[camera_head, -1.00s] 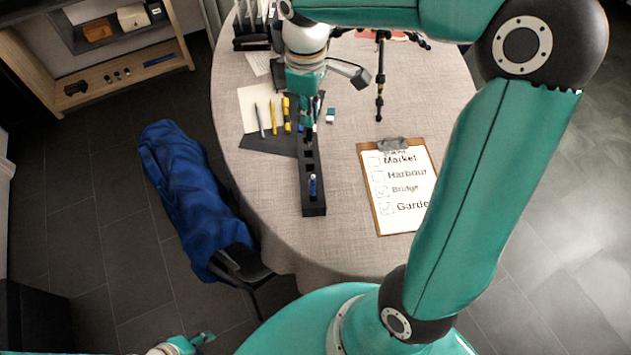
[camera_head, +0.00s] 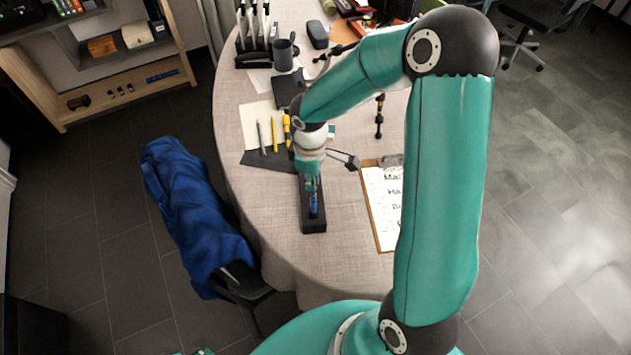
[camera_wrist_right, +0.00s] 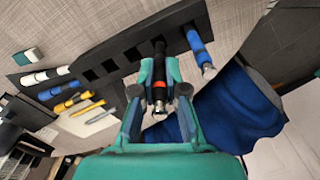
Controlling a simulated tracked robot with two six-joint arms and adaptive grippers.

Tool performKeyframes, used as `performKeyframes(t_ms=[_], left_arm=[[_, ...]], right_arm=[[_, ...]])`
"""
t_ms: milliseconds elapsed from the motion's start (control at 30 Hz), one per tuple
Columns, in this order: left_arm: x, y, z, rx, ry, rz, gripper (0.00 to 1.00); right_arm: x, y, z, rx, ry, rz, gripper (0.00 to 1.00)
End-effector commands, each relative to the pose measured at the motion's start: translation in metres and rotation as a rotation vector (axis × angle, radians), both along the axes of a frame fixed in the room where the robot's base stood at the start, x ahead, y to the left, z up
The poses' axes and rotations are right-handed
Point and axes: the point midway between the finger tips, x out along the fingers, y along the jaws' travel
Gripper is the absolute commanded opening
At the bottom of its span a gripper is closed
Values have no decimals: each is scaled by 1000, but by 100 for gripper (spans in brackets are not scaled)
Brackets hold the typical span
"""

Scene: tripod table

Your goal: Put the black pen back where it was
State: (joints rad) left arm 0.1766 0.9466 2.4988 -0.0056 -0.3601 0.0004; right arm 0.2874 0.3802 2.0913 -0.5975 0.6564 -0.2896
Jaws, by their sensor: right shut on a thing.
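My right gripper (camera_wrist_right: 158,90) is shut on the black pen (camera_wrist_right: 159,62), which has a red band and a silver end, in the right wrist view. In the head view my right gripper (camera_head: 311,183) is over the black holder block (camera_head: 313,226), close to the blue pen (camera_head: 313,203), and hides the black pen. The black pen's far end meets the holder's row of square holes beside the blue pen (camera_wrist_right: 198,45); I cannot tell whether it is inside a hole. Several holes on the other side look empty. Only a sliver of my left arm shows at the bottom edge.
Grey and yellow pens (camera_head: 275,134) lie left of the holder on paper and a dark mat. A clipboard (camera_head: 383,215) lies to the right, partly behind my arm. A chair with a blue cloth (camera_head: 195,215) stands beside the table. The cloth near the table's front edge is clear.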

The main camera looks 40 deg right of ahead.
Motion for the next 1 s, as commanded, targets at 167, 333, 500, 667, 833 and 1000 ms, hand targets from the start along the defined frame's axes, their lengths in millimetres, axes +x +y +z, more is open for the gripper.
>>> performKeyframes(t_ms=[167, 333, 500, 667, 833, 1000], left_arm=[[0, 0, 0, 0, 0, 0, 40], [0, 0, 0, 0, 0, 0, 40], [0, 0, -2, 0, 0, 0, 40], [0, 0, -2, 0, 0, 0, 40], [0, 0, -2, 0, 0, 0, 40], [0, 0, -2, 0, 0, 0, 40]], right_arm=[[-1, 0, -23, 1, 3, -1, 0], [0, 0, -25, 0, 0, -1, 0], [0, 0, -27, 0, 0, -1, 0], [0, 0, -27, 0, 0, -1, 29], [0, 0, -27, 0, 0, -2, 37], [0, -1, -27, 0, 0, -2, 37]])
